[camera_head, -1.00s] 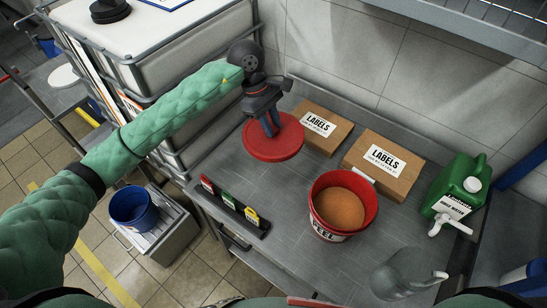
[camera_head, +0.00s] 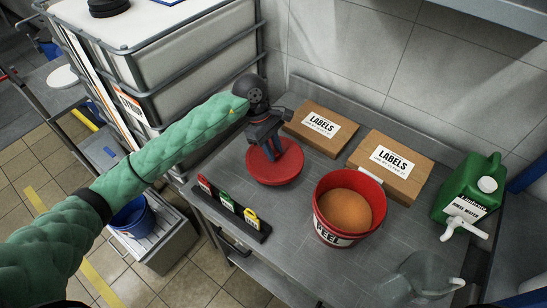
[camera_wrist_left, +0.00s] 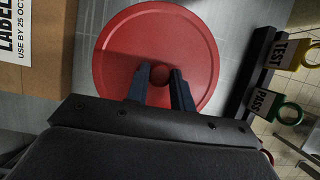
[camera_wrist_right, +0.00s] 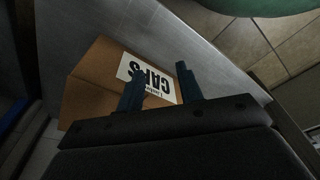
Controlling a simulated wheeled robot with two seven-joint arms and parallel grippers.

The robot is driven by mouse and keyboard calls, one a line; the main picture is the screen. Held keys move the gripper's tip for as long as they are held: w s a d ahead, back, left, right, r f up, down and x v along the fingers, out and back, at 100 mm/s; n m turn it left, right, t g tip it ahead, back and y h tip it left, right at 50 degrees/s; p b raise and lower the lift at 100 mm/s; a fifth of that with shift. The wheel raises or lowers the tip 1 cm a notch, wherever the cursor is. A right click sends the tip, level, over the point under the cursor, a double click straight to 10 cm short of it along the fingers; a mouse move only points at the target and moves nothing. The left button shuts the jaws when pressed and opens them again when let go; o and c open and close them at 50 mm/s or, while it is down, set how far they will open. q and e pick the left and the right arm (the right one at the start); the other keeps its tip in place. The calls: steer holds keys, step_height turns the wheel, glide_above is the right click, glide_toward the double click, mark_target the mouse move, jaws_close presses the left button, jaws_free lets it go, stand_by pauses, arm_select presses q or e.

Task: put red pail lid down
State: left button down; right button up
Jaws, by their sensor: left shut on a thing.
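The red pail lid (camera_head: 262,174) is a round disc with a small knob, at or just above the grey bench, left of the open pail; I cannot tell if it touches. My left gripper (camera_head: 278,150) points down at it, shut on its knob. In the left wrist view the lid (camera_wrist_left: 125,50) lies flat below, with its knob between the fingertips (camera_wrist_left: 160,78). The red pail (camera_head: 333,232) stands upright and uncovered, with orange-brown contents. My right gripper (camera_wrist_right: 158,82) is open and empty in the right wrist view, over a cardboard box marked CAPS (camera_wrist_right: 95,75).
Two LABELS boxes (camera_head: 311,137) (camera_head: 405,179) stand behind the lid and pail. A black tag holder (camera_head: 236,218) with coloured tags lies at the bench's front-left edge. A green jerrycan (camera_head: 462,180) and a clear jug (camera_head: 408,278) stand at right. Bare bench (camera_head: 290,215) shows between holder and pail.

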arm_select(q)
steer(key=shift+f, duration=2)
arm_select(e)
steer(key=shift+r, duration=0.2)
arm_select(q)
steer(key=shift+f, duration=0.1)
